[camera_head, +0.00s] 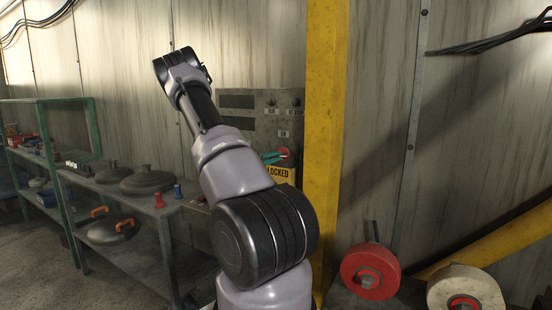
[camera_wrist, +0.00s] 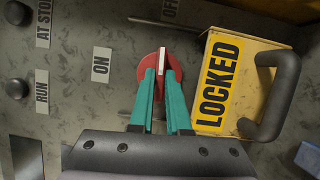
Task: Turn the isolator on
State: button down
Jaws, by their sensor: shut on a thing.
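The isolator is a round red knob (camera_wrist: 151,66) with a raised ridge, on the face of a grey control box; its red edge also shows in the head view (camera_head: 287,152). In the wrist view an ON label (camera_wrist: 101,65) is left of the knob and an OFF label (camera_wrist: 169,10) is above it. My gripper (camera_wrist: 161,76) has its green fingers shut on the knob's ridge, which points up toward the OFF side. In the head view my gripper (camera_head: 273,157) reaches the box from the left. The fingers hide part of the knob.
A yellow LOCKED padlock (camera_wrist: 247,85) with a dark shackle is close to the right of the fingers. Black buttons (camera_wrist: 17,88) are at the left of the panel. A yellow post (camera_head: 325,140) stands right of the box. Shelves with pot lids (camera_head: 147,180) are at left.

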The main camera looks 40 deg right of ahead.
jog(key=n+h, duration=0.1)
jog(key=n, duration=0.2)
jog(key=n+t+h, duration=0.1)
jog(key=n, duration=0.2)
jog(key=n+t+h, duration=0.1)
jog(key=n, duration=0.2)
jog(key=shift+s+f+n, duration=0.1)
jog(key=shift+f+n, duration=0.2)
jog(key=shift+f, duration=0.05)
jog(key=n+t, duration=0.1)
jog(key=n, duration=0.2)
jog(key=n+t, duration=0.2)
jog(key=n, duration=0.1)
jog(key=shift+s+f+h, duration=0.1)
jog(key=shift+s+h, duration=0.1)
jog(key=shift+h, duration=0.2)
jog(key=shift+s+d+n+t, duration=0.1)
jog(key=shift+n+t, duration=0.7)
jog(key=shift+n, duration=0.65)
jog(key=shift+n+t, duration=0.8)
jog(key=shift+n, duration=0.65)
jog(key=shift+n+y, duration=0.3)
jog(key=c, duration=0.9)
grip_release()
